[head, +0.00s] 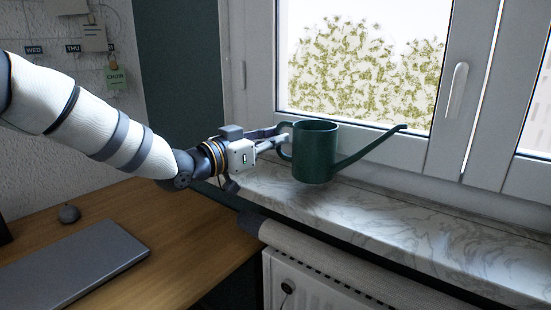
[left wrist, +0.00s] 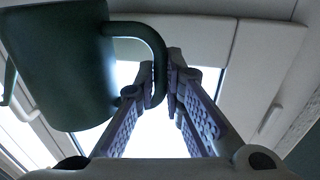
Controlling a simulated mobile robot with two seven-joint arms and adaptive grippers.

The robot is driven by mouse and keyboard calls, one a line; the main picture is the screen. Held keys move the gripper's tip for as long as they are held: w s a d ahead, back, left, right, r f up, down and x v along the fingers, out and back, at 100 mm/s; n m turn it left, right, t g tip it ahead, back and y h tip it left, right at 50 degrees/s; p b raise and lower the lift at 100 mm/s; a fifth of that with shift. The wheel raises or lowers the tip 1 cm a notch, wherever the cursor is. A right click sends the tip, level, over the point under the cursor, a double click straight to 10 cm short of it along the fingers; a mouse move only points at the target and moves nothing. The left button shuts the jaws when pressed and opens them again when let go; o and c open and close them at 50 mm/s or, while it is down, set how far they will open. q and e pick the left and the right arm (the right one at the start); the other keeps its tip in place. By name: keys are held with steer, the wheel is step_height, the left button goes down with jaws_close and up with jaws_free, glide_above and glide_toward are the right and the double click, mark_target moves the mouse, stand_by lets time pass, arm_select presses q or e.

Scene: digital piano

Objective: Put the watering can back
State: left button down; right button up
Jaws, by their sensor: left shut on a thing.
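The dark green watering can (head: 315,152) is upright at the marble windowsill, its long spout pointing right and its handle to the left. I cannot tell whether its base touches the sill. My left gripper (head: 284,138) reaches in from the left and is shut on the can's handle. In the left wrist view the can's body (left wrist: 62,65) fills the upper left, and its curved handle (left wrist: 150,45) runs down to between the fingertips (left wrist: 168,85). My right gripper is not in view.
The marble windowsill (head: 440,240) is clear to the right of the can. The window frame (head: 350,135) with its handle (head: 457,88) stands close behind. A radiator (head: 310,285) is below. A wooden desk (head: 190,225) at left holds a closed grey laptop (head: 75,265) and a small dark object (head: 69,213).

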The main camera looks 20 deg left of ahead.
arm_select(q)
steer(key=shift+w+a+f, duration=0.1)
steer(key=shift+w+f, duration=0.05)
steer(key=shift+f, duration=0.7)
steer(key=shift+w+a+f, duration=0.1)
steer(key=shift+f, duration=0.75)
steer(key=shift+f, duration=0.2)
steer(key=c, duration=1.7)
jaws_free()
